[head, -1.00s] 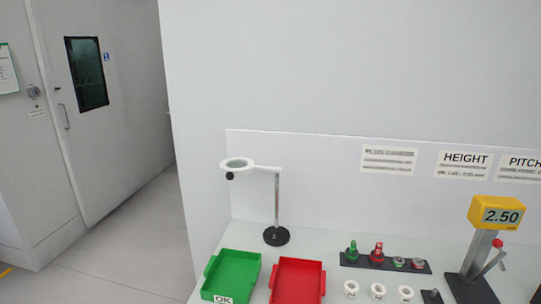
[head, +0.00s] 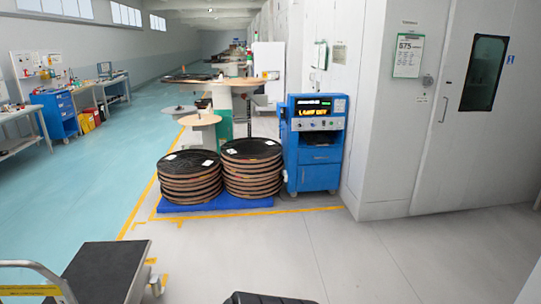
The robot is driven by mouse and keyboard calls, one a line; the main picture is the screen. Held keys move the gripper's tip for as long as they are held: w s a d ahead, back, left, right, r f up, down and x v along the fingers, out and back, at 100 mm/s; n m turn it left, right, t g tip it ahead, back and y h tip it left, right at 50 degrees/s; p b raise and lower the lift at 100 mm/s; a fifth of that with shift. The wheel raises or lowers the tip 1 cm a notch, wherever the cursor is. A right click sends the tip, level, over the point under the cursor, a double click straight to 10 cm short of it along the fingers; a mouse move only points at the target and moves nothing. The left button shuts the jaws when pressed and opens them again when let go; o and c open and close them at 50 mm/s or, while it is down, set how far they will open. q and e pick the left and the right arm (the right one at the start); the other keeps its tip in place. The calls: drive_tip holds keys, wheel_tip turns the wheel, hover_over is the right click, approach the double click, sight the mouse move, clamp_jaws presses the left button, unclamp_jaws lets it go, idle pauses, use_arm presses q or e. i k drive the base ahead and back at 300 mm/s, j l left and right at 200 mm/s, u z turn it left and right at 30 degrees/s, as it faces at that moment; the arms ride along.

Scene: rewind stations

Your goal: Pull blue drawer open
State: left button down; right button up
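A blue cabinet (head: 60,114) with drawer fronts stands at the far left by a workbench, small in the head view. Its drawers look shut, but it is too far off to be sure. A blue machine (head: 316,178) with a lit display stands right of centre, beside the white wall. A blue drawer-like panel (head: 320,156) sits below its dark opening and looks flush with the front. I cannot tell which blue front the task names. Neither of my grippers is in view.
Several stacked reels (head: 252,168) stand on a blue pallet (head: 228,203) left of the machine. A dark-topped cart (head: 98,272) is at the lower left. A white door (head: 470,130) is at the right. The grey floor (head: 260,250) ahead is clear.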

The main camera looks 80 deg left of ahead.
sight(331, 154)
drive_tip(key=u, duration=2.25)
drive_tip(key=i+u, duration=0.2)
drive_tip(key=i+j+u, duration=0.3)
drive_tip(key=i, duration=0.65)
drive_tip(key=i+u, duration=0.25)
drive_tip(key=i, duration=2.95)
